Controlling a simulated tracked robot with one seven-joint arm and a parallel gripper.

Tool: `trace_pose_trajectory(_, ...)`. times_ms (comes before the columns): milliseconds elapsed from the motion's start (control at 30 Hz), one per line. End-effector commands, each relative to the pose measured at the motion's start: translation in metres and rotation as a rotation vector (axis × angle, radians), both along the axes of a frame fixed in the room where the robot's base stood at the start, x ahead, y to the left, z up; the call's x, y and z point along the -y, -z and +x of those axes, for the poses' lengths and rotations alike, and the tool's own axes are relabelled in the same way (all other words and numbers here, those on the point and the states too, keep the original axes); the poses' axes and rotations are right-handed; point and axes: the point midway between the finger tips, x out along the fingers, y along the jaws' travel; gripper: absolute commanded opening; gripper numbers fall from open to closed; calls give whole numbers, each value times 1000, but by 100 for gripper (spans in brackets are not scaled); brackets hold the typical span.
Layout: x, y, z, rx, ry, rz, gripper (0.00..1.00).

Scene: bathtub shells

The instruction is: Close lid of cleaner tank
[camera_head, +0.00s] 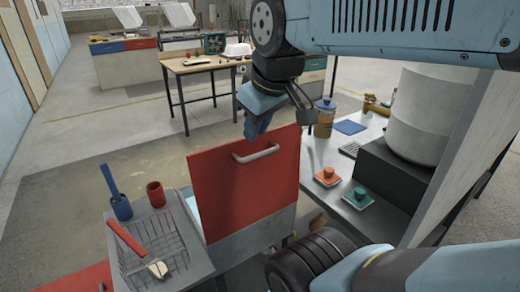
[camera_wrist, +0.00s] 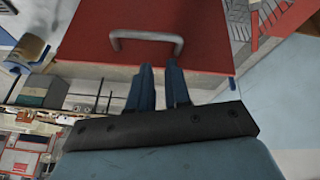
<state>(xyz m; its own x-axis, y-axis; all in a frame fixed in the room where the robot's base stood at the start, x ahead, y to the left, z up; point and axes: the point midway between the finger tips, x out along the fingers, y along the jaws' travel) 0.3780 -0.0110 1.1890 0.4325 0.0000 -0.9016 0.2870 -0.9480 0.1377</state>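The cleaner tank lid is a red panel (camera_head: 240,195) with a grey bar handle (camera_head: 256,153). It stands raised, nearly upright, over the grey tank (camera_head: 255,237). In the wrist view the red lid (camera_wrist: 190,20) fills the top middle, with its handle (camera_wrist: 146,36) just beyond my fingertips. My gripper (camera_head: 256,133) points down at the lid's top edge, above the handle. Its two blue fingers (camera_wrist: 160,68) are a little apart with nothing between them. I cannot tell whether they touch the lid.
A grey stand with a wire basket (camera_head: 150,250), a blue brush holder (camera_head: 121,208) and a red cup (camera_head: 156,194) is left of the lid. A counter at right holds an orange-knobbed piece (camera_head: 327,177), a teal-knobbed piece (camera_head: 358,198) and a jar (camera_head: 324,117).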

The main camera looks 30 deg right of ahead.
Motion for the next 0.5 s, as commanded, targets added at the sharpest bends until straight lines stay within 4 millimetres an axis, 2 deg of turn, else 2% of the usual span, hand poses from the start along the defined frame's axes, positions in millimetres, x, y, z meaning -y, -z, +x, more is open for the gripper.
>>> trace_pose_trajectory(33, 3, -4, -3, -8, -65, -31, 13)
trace_pose_trajectory(167, 11, -13, -13, -38, -257, -118, 0)
trace_pose_trajectory(500, 32, -35, -41, -107, -772, -313, 0)
